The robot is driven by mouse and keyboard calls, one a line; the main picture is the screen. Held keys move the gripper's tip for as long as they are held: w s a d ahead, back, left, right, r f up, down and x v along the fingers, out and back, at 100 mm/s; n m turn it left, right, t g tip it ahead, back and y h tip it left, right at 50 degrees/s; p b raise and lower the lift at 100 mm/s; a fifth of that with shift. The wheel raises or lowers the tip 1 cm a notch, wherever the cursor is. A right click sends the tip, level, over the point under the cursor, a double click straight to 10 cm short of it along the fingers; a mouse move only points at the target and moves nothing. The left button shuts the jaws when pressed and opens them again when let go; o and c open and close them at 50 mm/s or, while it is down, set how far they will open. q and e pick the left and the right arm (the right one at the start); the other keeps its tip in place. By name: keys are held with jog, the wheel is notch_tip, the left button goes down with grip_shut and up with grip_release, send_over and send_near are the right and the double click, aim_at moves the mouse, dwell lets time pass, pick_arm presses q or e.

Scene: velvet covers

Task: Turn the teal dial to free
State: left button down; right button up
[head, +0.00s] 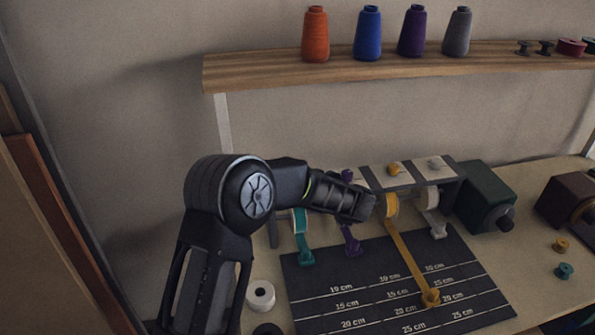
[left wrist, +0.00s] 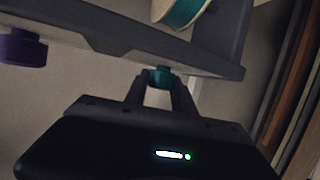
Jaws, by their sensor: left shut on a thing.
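The teal dial (left wrist: 161,76) shows in the left wrist view, between the two fingers of my left gripper (left wrist: 160,92), which is shut on it. The dial is on the edge of a grey rack, below a spool of teal ribbon (left wrist: 186,12). In the head view my left arm covers the dial and the gripper's fingertips. The teal ribbon (head: 301,232) hangs from behind my arm to a teal end piece. I cannot read the dial's setting. My right gripper is not in view.
A yellow ribbon (head: 411,257) is drawn out over the dark measuring mat (head: 375,326). A dark green box (head: 484,188) stands at the right. A shelf (head: 270,74) holds thread cones.

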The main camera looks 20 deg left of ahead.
pick_arm(q)
jog(key=shift+n+g+y, duration=0.3)
jog(key=shift+g, duration=0.1)
jog(key=c, duration=1)
grip_release()
jog(key=shift+c, duration=0.2)
jog(key=b+v, duration=0.1)
jog(key=v, duration=0.6)
jog(key=shift+s+d, duration=0.2)
jog(key=shift+d, duration=0.1)
